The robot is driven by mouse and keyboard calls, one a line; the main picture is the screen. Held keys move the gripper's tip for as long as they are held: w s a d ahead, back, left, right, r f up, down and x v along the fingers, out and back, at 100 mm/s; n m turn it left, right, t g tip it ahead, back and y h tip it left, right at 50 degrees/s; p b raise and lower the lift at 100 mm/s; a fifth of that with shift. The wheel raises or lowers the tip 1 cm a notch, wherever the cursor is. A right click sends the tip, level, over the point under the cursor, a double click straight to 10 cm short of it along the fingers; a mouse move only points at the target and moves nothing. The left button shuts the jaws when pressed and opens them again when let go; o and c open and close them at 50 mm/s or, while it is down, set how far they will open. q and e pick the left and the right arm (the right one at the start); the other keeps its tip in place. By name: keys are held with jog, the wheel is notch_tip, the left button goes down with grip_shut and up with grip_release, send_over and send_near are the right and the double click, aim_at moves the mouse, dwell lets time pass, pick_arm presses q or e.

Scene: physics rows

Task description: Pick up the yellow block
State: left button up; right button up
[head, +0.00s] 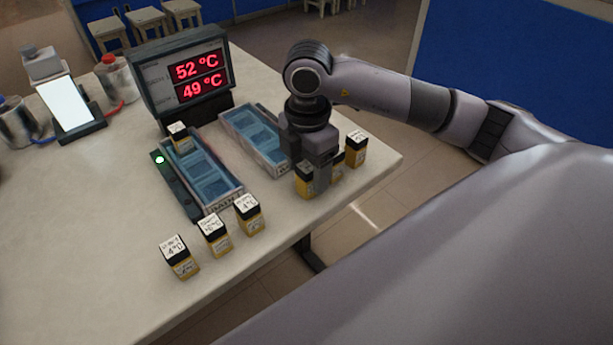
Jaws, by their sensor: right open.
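Several small yellow blocks with black upper parts and white labels stand on the table. My right gripper (321,176) points down at the table's right part, low among a group of them, and is open. One yellow block (305,182) is at its left, another (338,160) is partly hidden behind it, and a third (355,151) stands just to the right. I cannot tell whether a block is between the fingers. Three more blocks, at the left (180,259), middle (217,237) and right (249,216), stand in a row nearer the front. My left gripper is not in view.
Two trays with blue compartments, left (228,199) and right (277,168), lie beside the gripper; one block (180,139) is at the left tray's far end. A display (187,78) reads 52 °C and 49 °C. The front-left tabletop (85,245) is clear.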

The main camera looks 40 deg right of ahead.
jog(key=shift+f, duration=0.9)
jog(key=c, duration=1.1)
jog(key=shift+r, duration=0.15)
